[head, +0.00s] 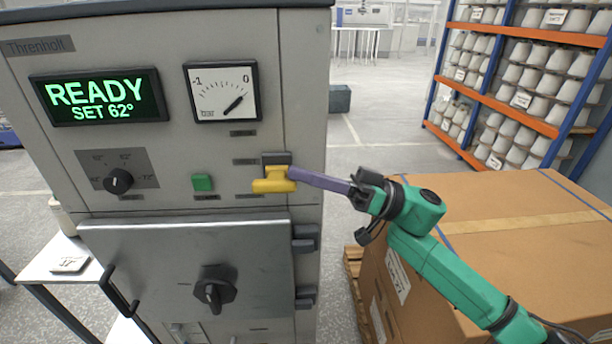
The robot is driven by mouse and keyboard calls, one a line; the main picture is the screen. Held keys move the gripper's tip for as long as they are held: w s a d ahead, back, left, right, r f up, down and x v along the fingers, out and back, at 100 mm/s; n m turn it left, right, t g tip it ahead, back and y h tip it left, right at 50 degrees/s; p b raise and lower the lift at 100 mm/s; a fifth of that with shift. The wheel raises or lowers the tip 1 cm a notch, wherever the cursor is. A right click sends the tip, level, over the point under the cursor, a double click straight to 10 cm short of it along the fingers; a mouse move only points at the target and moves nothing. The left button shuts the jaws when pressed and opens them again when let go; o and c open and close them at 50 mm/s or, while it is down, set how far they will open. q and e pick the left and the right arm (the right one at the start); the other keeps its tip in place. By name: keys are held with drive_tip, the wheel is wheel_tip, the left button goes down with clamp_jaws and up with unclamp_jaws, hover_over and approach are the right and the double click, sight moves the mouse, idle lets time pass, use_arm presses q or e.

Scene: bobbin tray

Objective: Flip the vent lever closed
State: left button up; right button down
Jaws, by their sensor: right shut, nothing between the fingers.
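The vent lever (272,183) is a yellow handle on a dark mount, on the right part of the grey machine's front (230,150). The handle lies sideways below its mount. My right gripper (294,176) comes from the right with its purple fingers together and nothing between them. Its fingertips are at the lever's right end and seem to touch it, but I cannot tell for sure. The left gripper is out of view.
The display (100,97) reads READY, SET 62°. A gauge (222,91), a dial (118,181) and a green button (202,182) share the panel. Below is a door (150,262) with a black knob (213,289). A large cardboard box (500,215) stands at right.

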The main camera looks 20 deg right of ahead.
wheel_tip(320, 180, down, 10)
drive_tip(key=n+g+b, duration=0.7)
drive_tip(key=n+b, duration=0.5)
drive_tip(key=n, duration=0.4)
drive_tip(key=shift+w+y, duration=0.2)
drive_tip(key=shift+y, duration=0.1)
drive_tip(key=shift+n, duration=0.3)
